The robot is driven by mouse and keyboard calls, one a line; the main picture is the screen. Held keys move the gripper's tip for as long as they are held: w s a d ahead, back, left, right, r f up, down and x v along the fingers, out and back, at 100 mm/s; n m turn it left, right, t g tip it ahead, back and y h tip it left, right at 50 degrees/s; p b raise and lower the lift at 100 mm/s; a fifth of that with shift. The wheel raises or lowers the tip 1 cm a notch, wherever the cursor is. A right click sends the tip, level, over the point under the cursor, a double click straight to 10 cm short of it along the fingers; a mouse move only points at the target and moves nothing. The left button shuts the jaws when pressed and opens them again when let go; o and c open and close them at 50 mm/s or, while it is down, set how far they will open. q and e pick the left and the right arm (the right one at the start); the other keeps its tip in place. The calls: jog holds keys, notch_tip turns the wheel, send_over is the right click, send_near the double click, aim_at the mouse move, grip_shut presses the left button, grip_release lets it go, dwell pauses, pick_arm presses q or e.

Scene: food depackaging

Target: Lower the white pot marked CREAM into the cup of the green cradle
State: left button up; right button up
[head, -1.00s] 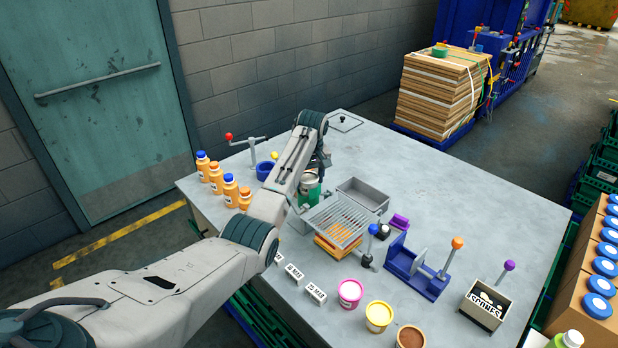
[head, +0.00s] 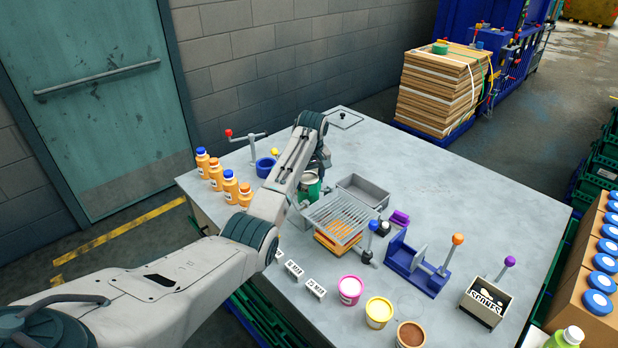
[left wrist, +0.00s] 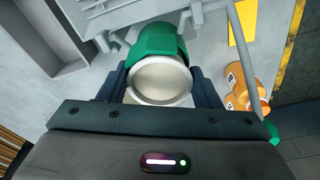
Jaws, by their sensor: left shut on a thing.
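The white pot (left wrist: 160,80) is between the fingers of my left gripper (left wrist: 160,92) in the left wrist view, with its pale round top facing the camera. The green cradle (left wrist: 150,42) shows just beyond the pot and close against it. In the head view the cradle (head: 309,193) stands on the table, with the pot (head: 311,178) at its top. My left gripper (head: 315,170) is shut on the pot, partly hidden by its wrist. The CREAM marking is not visible. I cannot tell how deep the pot sits in the cup. My right gripper is not in view.
A wire rack (head: 340,219) over orange slabs and a grey metal tray (head: 363,190) stand right of the cradle. Orange bottles (head: 216,175) and a blue ring holder (head: 265,167) stand left. Pink, yellow and brown pots line the front. The table's right rear is clear.

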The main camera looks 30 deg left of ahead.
pick_arm(q)
jog(key=o, duration=1.1)
jog(key=shift+f, duration=0.1)
